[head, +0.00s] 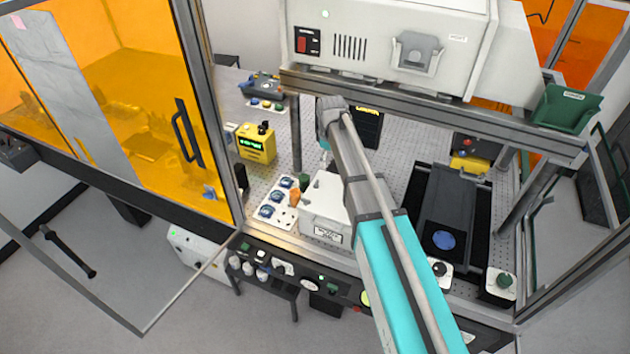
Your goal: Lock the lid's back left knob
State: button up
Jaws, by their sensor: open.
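A white box-like lid (318,207) with a label on its front stands on the perforated bench, left of my arm. A green knob (304,180) shows at its back left. An orange knob (294,198) shows near its front left. I cannot tell from this view whether either knob is locked. The lid's right side is hidden behind my arm. My arm reaches from the lower right up over the bench, and its wrist is behind and above the lid. My gripper's fingers are hidden behind the arm.
A panel with blue dials (267,211) lies left of the lid. A yellow meter (256,143) stands behind it. A grey beam (440,112) carrying a white housing (375,45) crosses above the bench. A black stage with a blue disc (443,240) is at right. An orange door (140,80) stands at left.

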jog(key=n, duration=0.2)
send_over(316, 185)
jog(key=w, duration=0.1)
jog(key=shift+f, duration=0.15)
notch_tip(316, 185, down, 14)
jog(key=b, duration=1.3)
jog(key=shift+r+b, duration=0.25)
jog(key=shift+b, duration=0.15)
